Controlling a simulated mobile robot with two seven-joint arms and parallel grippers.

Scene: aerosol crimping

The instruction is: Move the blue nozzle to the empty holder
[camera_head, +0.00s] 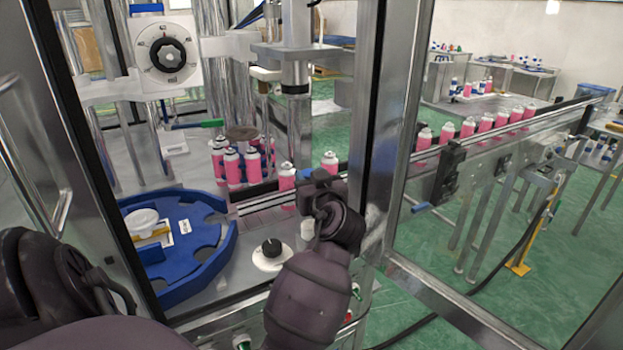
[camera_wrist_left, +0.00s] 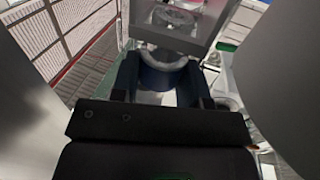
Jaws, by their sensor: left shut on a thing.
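My left gripper (camera_head: 313,182) is in front of the conveyor, beside the pink cans. In the left wrist view its two dark fingers (camera_wrist_left: 161,82) stand on either side of a dark blue round piece with a pale ring on top, which I take to be the blue nozzle (camera_wrist_left: 160,77). The gripper is shut on it. In the head view a small blue patch (camera_head: 305,173) shows at the fingertips, mostly hidden by the gripper. I cannot make out the empty holder for certain. My right gripper is not in view.
Pink cans (camera_head: 329,162) line the conveyor (camera_head: 475,148). A blue star wheel (camera_head: 205,240) lies to the left, with a black knob (camera_head: 271,247) near it. A metal post (camera_head: 385,120) stands just right of my gripper. A vertical press column (camera_head: 296,100) rises behind it.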

